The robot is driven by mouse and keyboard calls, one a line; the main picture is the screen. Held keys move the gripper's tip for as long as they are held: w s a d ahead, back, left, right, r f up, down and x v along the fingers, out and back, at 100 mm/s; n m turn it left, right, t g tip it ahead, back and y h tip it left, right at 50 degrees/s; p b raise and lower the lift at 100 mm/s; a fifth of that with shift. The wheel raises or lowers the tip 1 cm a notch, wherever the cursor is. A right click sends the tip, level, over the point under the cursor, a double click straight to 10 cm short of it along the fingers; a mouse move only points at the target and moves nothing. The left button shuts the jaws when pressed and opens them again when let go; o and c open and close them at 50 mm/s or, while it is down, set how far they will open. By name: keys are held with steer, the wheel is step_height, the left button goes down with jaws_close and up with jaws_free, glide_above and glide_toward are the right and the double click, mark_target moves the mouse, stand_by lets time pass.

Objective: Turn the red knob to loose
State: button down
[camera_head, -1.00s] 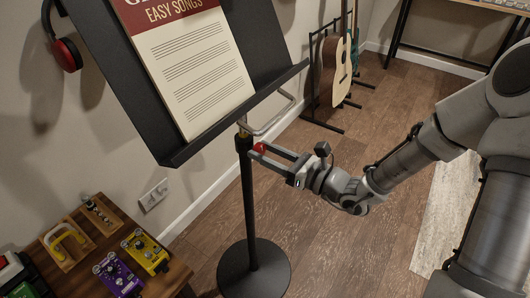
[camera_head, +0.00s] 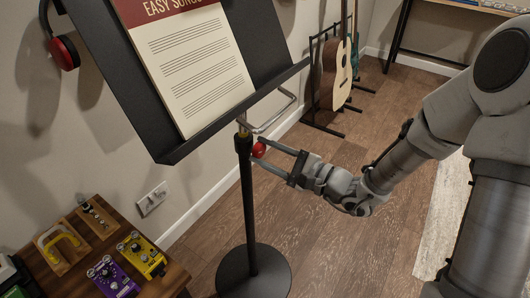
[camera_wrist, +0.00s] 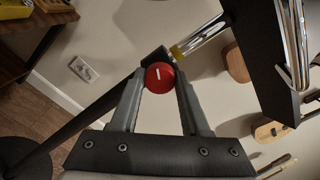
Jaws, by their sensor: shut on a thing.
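The red knob (camera_head: 259,150) is on the upper part of the music stand's black post (camera_head: 247,195), just below the tilted desk. It shows in the wrist view as a round red knob (camera_wrist: 160,77) with a short white mark on its face, running nearly upright in that picture. My gripper (camera_head: 268,154) reaches in from the right with its two fingers on either side of the knob. In the wrist view my fingertips (camera_wrist: 160,82) are shut on the knob. A yellow band (camera_wrist: 184,50) and a shiny rod show beside the knob.
The black desk (camera_head: 180,152) with a song book (camera_head: 190,70) overhangs the knob. The round base (camera_head: 254,272) stands on the wood floor. A side table with a yellow pedal (camera_head: 142,254) and a purple pedal (camera_head: 112,277) is at lower left. Guitars (camera_head: 336,75) stand behind.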

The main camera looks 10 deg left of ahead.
steer(key=n, duration=0.4)
steer(key=shift+n, duration=0.4)
steer(key=n, duration=0.3)
steer(key=shift+n, duration=0.3)
steer(key=n, duration=0.8)
steer(key=shift+n, duration=0.3)
steer(key=shift+c, duration=1.9)
jaws_free()
